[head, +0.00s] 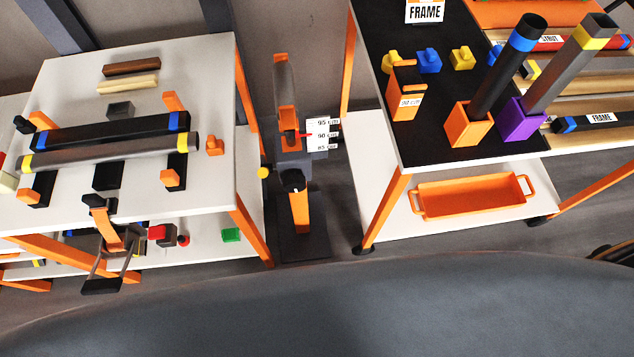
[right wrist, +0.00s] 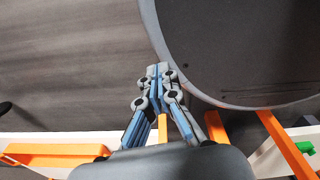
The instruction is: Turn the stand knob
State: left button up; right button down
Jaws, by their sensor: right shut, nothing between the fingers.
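The stand (head: 299,212) stands on the floor between the two tables, with an orange post on a dark square base. My right gripper (right wrist: 157,70) is shut and empty in the right wrist view, over bare floor beside my round base. Neither gripper shows in the head view, so both are away from the knob there.
The left table (head: 215,75) carries a black tube and a grey tube in holders. The right table (head: 440,155) holds upright tubes in orange and purple sockets. An orange tray (head: 470,196) lies on its lower shelf.

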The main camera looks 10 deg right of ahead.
aim_at(295, 182)
jog(key=j, duration=0.6)
jog(key=k+j+z, duration=0.1)
jog(key=j, duration=1.1)
jog(key=k+z, duration=0.05)
